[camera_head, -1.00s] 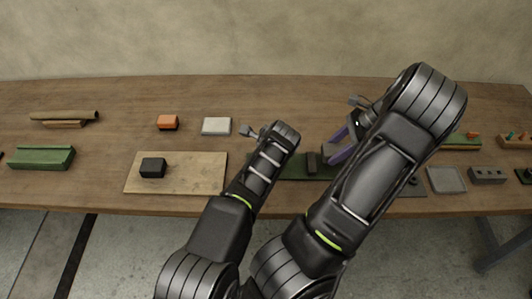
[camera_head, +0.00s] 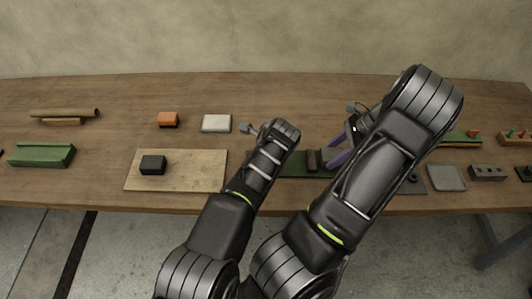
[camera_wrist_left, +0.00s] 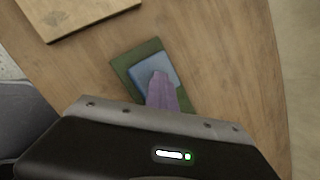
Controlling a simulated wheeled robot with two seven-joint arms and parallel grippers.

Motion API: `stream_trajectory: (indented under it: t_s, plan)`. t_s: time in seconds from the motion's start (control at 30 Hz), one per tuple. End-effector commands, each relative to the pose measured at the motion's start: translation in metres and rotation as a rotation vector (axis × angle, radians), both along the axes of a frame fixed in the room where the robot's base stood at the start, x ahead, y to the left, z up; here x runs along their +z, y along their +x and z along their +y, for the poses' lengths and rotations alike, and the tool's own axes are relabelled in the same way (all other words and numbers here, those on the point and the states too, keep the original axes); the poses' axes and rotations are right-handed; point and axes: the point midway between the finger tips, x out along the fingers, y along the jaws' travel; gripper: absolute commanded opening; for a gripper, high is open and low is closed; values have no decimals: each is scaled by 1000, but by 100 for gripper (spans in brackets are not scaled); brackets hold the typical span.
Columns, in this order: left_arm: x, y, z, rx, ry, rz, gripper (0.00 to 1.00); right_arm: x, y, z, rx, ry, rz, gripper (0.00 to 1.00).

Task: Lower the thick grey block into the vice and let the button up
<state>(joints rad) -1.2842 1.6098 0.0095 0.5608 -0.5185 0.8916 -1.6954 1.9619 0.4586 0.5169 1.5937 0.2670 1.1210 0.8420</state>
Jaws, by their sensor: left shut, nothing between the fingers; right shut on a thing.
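My right gripper (camera_head: 337,150) has purple fingers low over the green vice base (camera_head: 292,166), just right of a dark upright block (camera_head: 313,160) on it. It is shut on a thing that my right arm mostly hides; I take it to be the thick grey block. In the left wrist view, my left gripper (camera_wrist_left: 160,76) is shut and empty. Its purple fingertips are over a blue-grey pad, probably the button (camera_wrist_left: 150,66), on a green plate (camera_wrist_left: 122,66). They seem to touch it, but contact is not clear. In the head view my left wrist hides these fingers.
A wooden board (camera_head: 200,172) bears a black block (camera_head: 152,165). An orange block (camera_head: 168,120), a pale slab (camera_head: 216,123) and a green channel (camera_head: 42,155) stand left. A grey tray (camera_head: 446,178) and a grey holed block (camera_head: 487,173) lie right. The table's back middle is clear.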

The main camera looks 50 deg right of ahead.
Motion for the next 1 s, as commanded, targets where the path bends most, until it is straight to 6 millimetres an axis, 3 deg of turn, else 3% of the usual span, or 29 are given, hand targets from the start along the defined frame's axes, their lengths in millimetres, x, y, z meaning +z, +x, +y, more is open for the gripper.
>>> stream_trajectory:
  t_s: [0.27, 0.3, 0.5, 0.6, 1.0]
  plan:
    - [-5, -2, 2, 0, 8, 5, 0, -11, 1, 0, 1, 1, 0, 3]
    - [-5, -2, 2, 0, 8, 5, 0, -11, 0, 0, 0, 0, 0, 52]
    - [-5, -2, 2, 0, 8, 5, 0, -11, 0, 0, 0, 0, 0, 68]
    - [-5, -2, 2, 0, 8, 5, 0, -11, 0, 0, 0, 0, 0, 75]
    - [-5, -2, 2, 0, 8, 5, 0, -11, 0, 0, -1, 0, 0, 82]
